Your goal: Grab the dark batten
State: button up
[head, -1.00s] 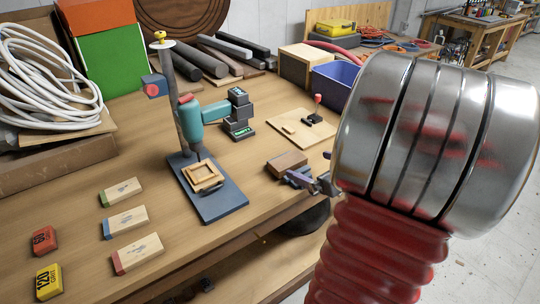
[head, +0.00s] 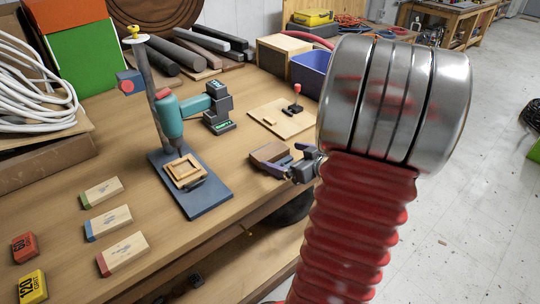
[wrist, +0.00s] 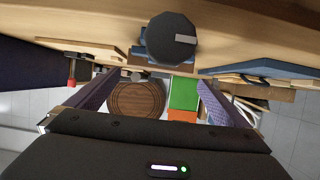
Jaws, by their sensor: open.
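Several dark lengths lie side by side at the back of the bench. A dark square-edged bar (head: 222,38) is at their right, and dark round rods (head: 180,54) lie left of it. I cannot tell for sure which is the dark batten. My gripper (head: 276,160) is at the bench's front edge, well short of them, partly behind my arm. Its purple fingers stand apart in the wrist view (wrist: 155,94), with nothing seen between them but distant background. A brown block (head: 270,152) shows beside the fingers; I cannot tell whether they touch.
A drill press on a blue base (head: 205,203) stands mid-bench. White hose coils (head: 30,85) lie at left. Bare bench top lies between.

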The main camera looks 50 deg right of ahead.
aim_at(272, 152)
jog(key=shift+x, duration=1.75)
jog(key=shift+x, duration=2.6)
jog(key=shift+c, duration=0.3)
jog(key=c, duration=0.8)
